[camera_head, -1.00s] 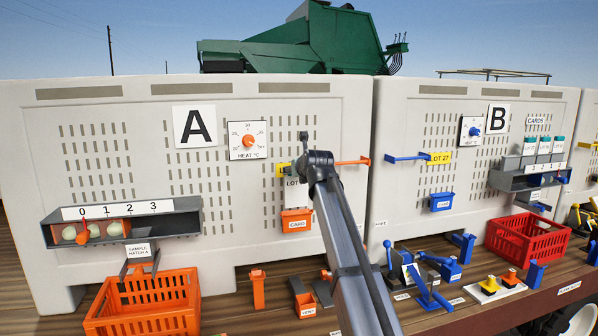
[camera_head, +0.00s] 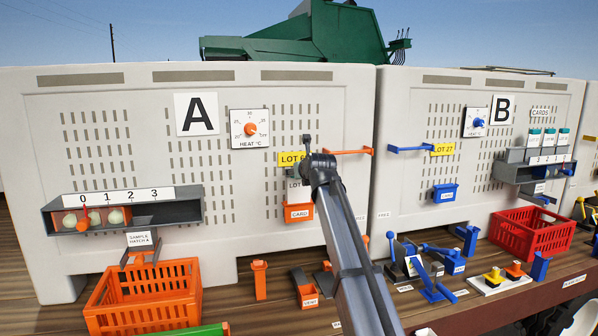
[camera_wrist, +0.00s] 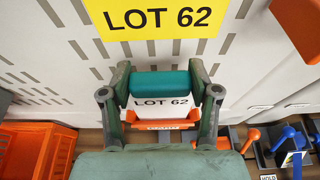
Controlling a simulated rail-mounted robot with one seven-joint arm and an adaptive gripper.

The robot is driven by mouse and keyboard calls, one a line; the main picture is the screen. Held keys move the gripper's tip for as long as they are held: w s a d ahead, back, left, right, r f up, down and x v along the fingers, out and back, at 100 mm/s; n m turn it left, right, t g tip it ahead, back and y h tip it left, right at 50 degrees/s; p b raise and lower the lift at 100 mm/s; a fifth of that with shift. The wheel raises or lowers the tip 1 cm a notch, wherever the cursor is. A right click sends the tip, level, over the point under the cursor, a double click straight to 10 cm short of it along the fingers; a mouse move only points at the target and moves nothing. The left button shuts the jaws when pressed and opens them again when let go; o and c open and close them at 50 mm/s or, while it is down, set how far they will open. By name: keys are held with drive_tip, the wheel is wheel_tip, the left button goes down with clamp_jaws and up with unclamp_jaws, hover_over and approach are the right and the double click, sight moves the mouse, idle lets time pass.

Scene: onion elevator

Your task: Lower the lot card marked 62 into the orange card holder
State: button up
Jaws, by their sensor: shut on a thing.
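The lot card (camera_wrist: 160,103) is white with a teal top edge and reads LOT 62 in the wrist view. My gripper (camera_wrist: 160,84) is shut on its teal top, one finger at each side. The orange card holder (camera_wrist: 190,133) shows just below and around the card's lower part; whether the bottom edge is inside its slot is hidden. In the head view the card (camera_head: 294,184) is upright above the orange holder (camera_head: 298,212), partly covered by my gripper (camera_head: 304,172) and arm.
A yellow LOT 62 sign (camera_wrist: 160,18) is on the panel above the card. An orange bar (camera_head: 348,151) sticks out to the right of it. An orange crate (camera_head: 145,298) and blue levers (camera_head: 432,280) stand below on the deck. Panel B has its own blue holder (camera_head: 445,193).

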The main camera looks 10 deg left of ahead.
drive_tip(key=shift+f+b, duration=0.45)
drive_tip(key=shift+f, duration=0.95)
drive_tip(key=o, duration=1.2)
drive_tip(key=shift+s, duration=0.1)
